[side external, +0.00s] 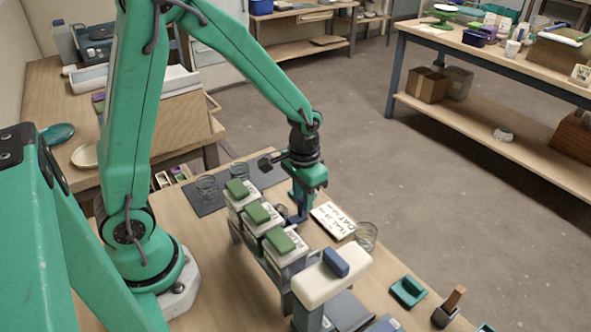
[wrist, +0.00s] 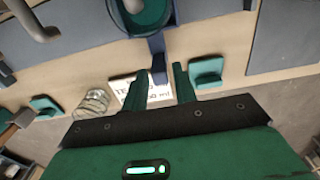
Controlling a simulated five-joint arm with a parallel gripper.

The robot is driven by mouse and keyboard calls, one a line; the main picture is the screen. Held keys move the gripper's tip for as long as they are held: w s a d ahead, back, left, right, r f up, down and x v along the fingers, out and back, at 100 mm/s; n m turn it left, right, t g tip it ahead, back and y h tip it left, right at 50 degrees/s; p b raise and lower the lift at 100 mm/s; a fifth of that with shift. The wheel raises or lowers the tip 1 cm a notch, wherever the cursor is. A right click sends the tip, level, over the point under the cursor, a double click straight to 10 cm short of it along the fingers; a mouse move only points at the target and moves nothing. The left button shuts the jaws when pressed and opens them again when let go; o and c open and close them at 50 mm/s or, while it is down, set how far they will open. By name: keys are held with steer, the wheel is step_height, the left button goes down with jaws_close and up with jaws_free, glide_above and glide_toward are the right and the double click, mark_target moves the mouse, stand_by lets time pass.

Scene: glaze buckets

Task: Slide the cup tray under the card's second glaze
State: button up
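A rack holds a row of white glaze buckets with green lids (side external: 257,214) in the side view; their labels are too small to read. The card (side external: 333,221) lies flat on the table beyond the rack; its first line seems to start "TE" and its second "OA". My gripper (side external: 298,216) points down between rack and card. In the wrist view its fingers (wrist: 165,88) are apart, near a dark blue upright handle (wrist: 157,62) with gaps at both sides. The handle seems to belong to the cup tray, beside a round teal-lined cup (wrist: 148,14). The tray is mostly hidden.
A clear glass (side external: 366,235) stands near the card, another (side external: 207,187) on a dark mat (side external: 208,208). A teal holder (side external: 408,290) and a wooden-handled tool (side external: 449,304) stand at the right.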

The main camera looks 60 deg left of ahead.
steer(key=shift+o, duration=0.2)
steer(key=shift+r, duration=0.1)
steer(key=shift+r, duration=3.4)
steer(key=shift+s+r, duration=0.4)
steer(key=shift+r, duration=0.3)
steer(key=s+a+r+t, duration=0.1)
steer(key=s+r+t, duration=0.4)
steer(key=s+r, duration=0.6)
steer(key=shift+s+a+t, duration=0.15)
steer(key=shift+s+t, duration=0.15)
steer(key=shift+s, duration=0.3)
